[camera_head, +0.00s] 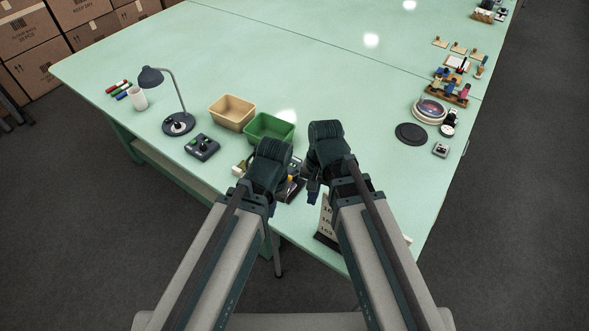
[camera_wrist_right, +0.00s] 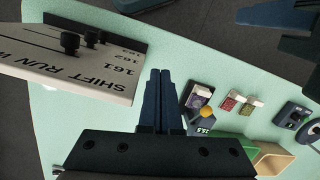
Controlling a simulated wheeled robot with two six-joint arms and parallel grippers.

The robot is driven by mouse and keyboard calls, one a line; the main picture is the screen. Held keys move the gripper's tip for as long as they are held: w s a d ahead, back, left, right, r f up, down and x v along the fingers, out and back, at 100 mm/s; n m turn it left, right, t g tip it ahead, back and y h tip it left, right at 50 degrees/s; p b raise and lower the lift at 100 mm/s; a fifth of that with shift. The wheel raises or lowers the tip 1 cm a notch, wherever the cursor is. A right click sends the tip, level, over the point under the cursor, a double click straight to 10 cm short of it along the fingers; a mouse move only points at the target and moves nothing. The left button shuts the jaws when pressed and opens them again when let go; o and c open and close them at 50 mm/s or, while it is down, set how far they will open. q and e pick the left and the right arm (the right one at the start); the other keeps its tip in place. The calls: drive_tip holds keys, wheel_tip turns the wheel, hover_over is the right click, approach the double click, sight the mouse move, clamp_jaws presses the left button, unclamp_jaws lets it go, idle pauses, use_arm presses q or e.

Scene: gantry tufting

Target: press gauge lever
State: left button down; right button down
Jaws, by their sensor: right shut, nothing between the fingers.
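A small dark gauge with a number display and a lever with a round yellow knob (camera_wrist_right: 206,112) stands on the green table in the right wrist view. My right gripper (camera_wrist_right: 160,74) is shut and empty; its fingertips are left of the knob and apart from it in that view. In the head view my right gripper (camera_head: 313,193) points down near the table's front edge. The gauge is mostly hidden behind my arms there. My left arm's wrist (camera_head: 271,165) shows in the head view, but its fingers are hidden.
A white board with numbers and black knobs (camera_wrist_right: 70,62) stands close left of my right fingers. Red and green sample pieces (camera_wrist_right: 230,103) lie beyond the gauge. A tan bin (camera_head: 232,112), green bin (camera_head: 270,128), control box (camera_head: 202,147) and lamp (camera_head: 178,124) stand to the left.

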drive_tip(key=w+d+r+m+y+p, duration=0.1)
drive_tip(key=w+d+r+m+y, duration=0.1)
drive_tip(key=w+m, duration=0.4)
drive_tip(key=w+d+r+m+y+p, duration=0.1)
drive_tip(key=w+r+m+y, duration=0.3)
drive_tip(key=m, duration=1.2)
drive_tip(key=shift+w+d+r+y, duration=0.25)
drive_tip(key=shift+w+d, duration=0.4)
drive_tip(key=shift+w, duration=1.05)
drive_tip(key=shift+f, duration=0.1)
drive_tip(key=b, duration=1)
approach(291, 177)
drive_tip(key=x, duration=0.5)
drive_tip(key=shift+d, duration=0.1)
drive_tip(key=shift+b+x, duration=0.6)
drive_tip(key=shift+x, duration=0.4)
